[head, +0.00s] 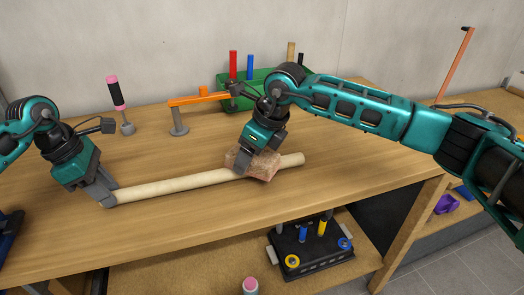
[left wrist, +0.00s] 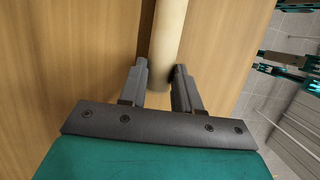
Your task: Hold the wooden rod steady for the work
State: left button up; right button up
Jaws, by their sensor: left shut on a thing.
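The pale wooden rod (head: 180,184) runs left to right over the front part of the workbench (head: 330,190). My left gripper (head: 108,197) is shut on the rod's left end. In the left wrist view the rod (left wrist: 167,40) passes between the two fingers of my left gripper (left wrist: 160,80) and its near end shows there. My right gripper (head: 246,160) is at a rough brown-pink block (head: 265,166), which sits over the rod right of its middle. One finger shows against the block; the other is hidden. The rod's right tip sticks out past the block.
A green bin (head: 268,78) with coloured rods stands at the back. An orange bar on a grey stand (head: 179,122) and a pink-and-black handled tool (head: 116,95) stand behind the rod. A black box (head: 312,250) with coloured pegs is on the lower shelf. The bench's right end is clear.

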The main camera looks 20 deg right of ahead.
jog(key=a, duration=0.2)
jog(key=shift+a, duration=0.3)
jog(key=shift+r, duration=4.05)
pick_arm(q)
jog(key=o, duration=1.1)
jog(key=v, duration=1.2)
